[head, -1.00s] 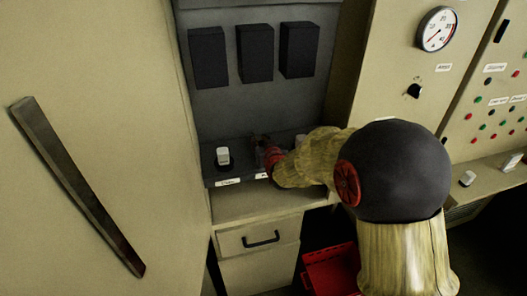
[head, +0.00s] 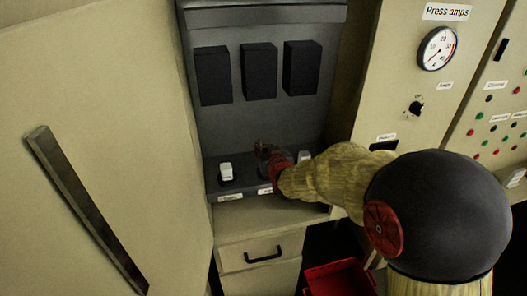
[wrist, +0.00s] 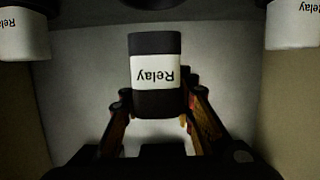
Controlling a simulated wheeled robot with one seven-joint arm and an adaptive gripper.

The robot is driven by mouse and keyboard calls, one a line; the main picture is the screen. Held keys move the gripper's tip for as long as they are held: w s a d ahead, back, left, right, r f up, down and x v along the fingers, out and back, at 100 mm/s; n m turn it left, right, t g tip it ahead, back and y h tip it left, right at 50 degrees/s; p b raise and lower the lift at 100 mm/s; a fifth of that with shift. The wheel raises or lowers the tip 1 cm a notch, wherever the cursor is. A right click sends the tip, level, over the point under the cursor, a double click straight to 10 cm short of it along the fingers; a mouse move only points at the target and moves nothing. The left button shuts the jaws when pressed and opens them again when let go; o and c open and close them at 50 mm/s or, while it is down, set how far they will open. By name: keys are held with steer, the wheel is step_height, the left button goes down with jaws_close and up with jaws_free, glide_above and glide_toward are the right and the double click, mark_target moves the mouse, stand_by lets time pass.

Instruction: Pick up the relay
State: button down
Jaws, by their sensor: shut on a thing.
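A dark relay (wrist: 156,103) with a white band reading "Relay" stands between my gripper's fingers in the wrist view. The word appears upside down. My gripper (head: 266,156) is shut on it, over the grey shelf (head: 245,185) of the cabinet niche. In the head view the held relay is mostly hidden by the gripper, and I cannot make out the gap beneath it. Another relay with a white body (head: 226,171) stands on the shelf left of my gripper. A white one (head: 304,157) shows partly on its right. Both neighbours also show at the top corners of the wrist view.
Three black boxes (head: 259,70) are fixed on the niche's back wall. A drawer (head: 262,252) is below the shelf, with a red bin (head: 338,279) to its right. A beige door (head: 90,130) stands left, and a gauge panel (head: 437,48) right.

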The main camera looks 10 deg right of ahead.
mark_target(266, 151)
steer(key=s+r, duration=0.2)
steer(key=s+r+p, duration=0.1)
steer(key=r, duration=0.1)
steer(key=shift+s+a+r, duration=0.2)
steer(key=shift+s+r, duration=0.1)
steer(key=shift+s, duration=0.1)
steer(key=p+v, duration=0.1)
steer(key=v, duration=0.7)
steer(key=shift+s+a+r, duration=0.2)
steer(key=shift+a+r, duration=0.15)
